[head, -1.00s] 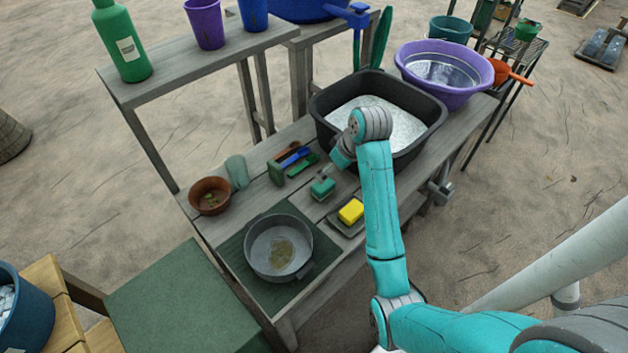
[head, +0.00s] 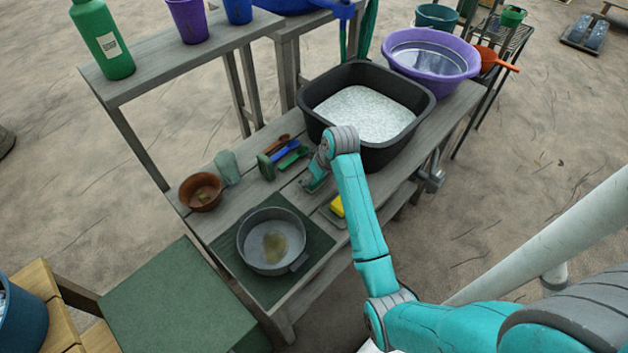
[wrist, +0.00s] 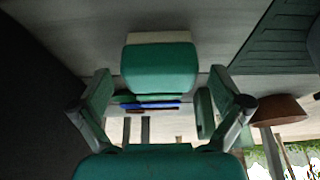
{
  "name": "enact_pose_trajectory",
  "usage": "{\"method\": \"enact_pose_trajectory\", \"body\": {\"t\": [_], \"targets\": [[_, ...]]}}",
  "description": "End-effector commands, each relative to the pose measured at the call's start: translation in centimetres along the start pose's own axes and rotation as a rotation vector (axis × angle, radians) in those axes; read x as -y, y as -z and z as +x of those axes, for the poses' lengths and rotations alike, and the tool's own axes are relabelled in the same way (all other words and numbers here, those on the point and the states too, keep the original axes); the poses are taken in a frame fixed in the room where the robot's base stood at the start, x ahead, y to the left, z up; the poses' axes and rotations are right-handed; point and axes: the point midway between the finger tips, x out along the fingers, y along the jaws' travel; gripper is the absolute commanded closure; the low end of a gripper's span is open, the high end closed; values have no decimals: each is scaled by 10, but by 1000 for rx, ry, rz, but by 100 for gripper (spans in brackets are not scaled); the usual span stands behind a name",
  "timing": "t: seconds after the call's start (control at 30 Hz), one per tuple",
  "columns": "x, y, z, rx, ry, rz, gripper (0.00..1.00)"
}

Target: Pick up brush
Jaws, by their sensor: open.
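The brush (wrist: 160,66), a rounded green block with a pale beige strip, stands out ahead of my fingers in the wrist view. It is close to the gap between them, and neither finger visibly touches it. My gripper (wrist: 162,92) is open, with one finger on each side of the picture. In the head view my gripper (head: 313,184) is low over the wooden table, left of my forearm. The brush is hidden there behind my gripper and arm.
A yellow sponge (head: 337,206) lies just right of my gripper. A black basin (head: 398,156) stands close behind. A green block (head: 265,167), small coloured tools (head: 286,146), a brown bowl (head: 201,191) and a grey pot (head: 251,262) are to the left and front.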

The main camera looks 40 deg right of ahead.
Motion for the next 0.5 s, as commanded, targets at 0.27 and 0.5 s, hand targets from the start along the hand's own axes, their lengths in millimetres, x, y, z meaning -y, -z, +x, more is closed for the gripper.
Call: {"method": "enact_pose_trajectory", "body": {"t": [0.27, 0.5], "targets": [[0, 0, 1, 0, 0, 0, 12], [0, 0, 1, 0, 0, 0, 65]]}}
